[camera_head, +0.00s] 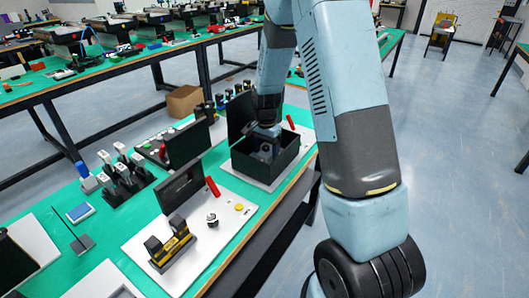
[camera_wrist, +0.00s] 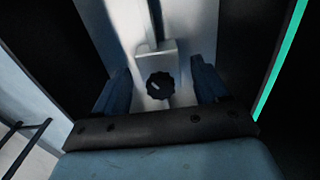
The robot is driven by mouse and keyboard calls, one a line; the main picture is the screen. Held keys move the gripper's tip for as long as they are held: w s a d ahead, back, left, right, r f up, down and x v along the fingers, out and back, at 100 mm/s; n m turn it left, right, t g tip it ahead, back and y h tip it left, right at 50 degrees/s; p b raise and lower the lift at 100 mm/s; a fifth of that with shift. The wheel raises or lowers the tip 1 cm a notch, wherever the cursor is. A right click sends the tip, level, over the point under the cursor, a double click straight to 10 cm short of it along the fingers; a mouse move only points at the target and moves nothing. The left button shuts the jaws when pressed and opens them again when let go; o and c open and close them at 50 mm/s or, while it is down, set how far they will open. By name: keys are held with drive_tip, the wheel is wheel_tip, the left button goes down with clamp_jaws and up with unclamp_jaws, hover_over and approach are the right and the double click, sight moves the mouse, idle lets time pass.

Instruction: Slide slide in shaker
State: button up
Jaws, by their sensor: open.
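A black open-topped box (camera_head: 283,162) with a raised lid stands on a white base at the middle of the head view; it looks like the shaker. My gripper (camera_head: 265,146) points down inside this box, and the walls partly hide it. In the wrist view, my gripper (camera_wrist: 158,82) is open, with one blue finger on each side of a silver metal piece (camera_wrist: 145,55) bearing a black knob (camera_wrist: 160,86). Gaps show between the fingers and the knob. I cannot tell whether this metal piece is the slide.
A second lidded unit with a yellow-and-black block (camera_head: 170,245) stands nearer on the green bench (camera_head: 110,232). A red handle (camera_head: 291,122) rises beside the box. Upright white-topped switches (camera_head: 121,170) stand at left.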

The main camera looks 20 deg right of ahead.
wheel_tip(320, 180, up, 13)
idle(0.4)
